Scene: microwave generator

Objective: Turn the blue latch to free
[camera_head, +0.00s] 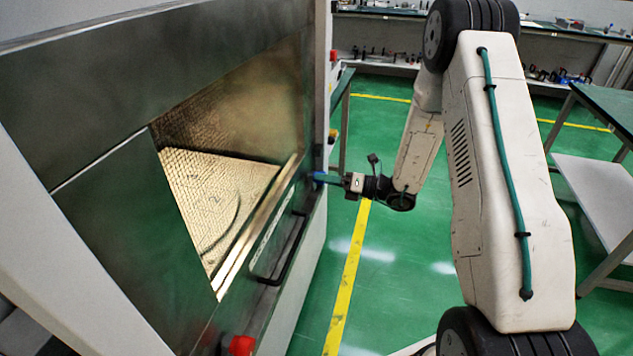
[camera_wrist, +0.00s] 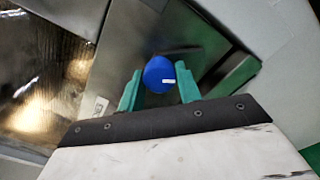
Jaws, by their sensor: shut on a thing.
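The blue latch (camera_wrist: 159,70) shows in the wrist view as a round blue knob with a small white label, in front of a grey metal panel. My gripper (camera_wrist: 160,78) has one teal finger on each side of it and is shut on it. In the head view my gripper (camera_head: 328,178) reaches from the right to the edge of the metal cabinet (camera_head: 100,140). There the latch is mostly hidden by the fingers, and its turn angle cannot be told.
The cabinet has a window with a lit, mesh-lined interior and a black handle (camera_head: 284,254) below my gripper. A red knob (camera_head: 241,345) is at the bottom. The green floor (camera_head: 400,285) right of the cabinet is clear. A table (camera_head: 600,185) stands at the right.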

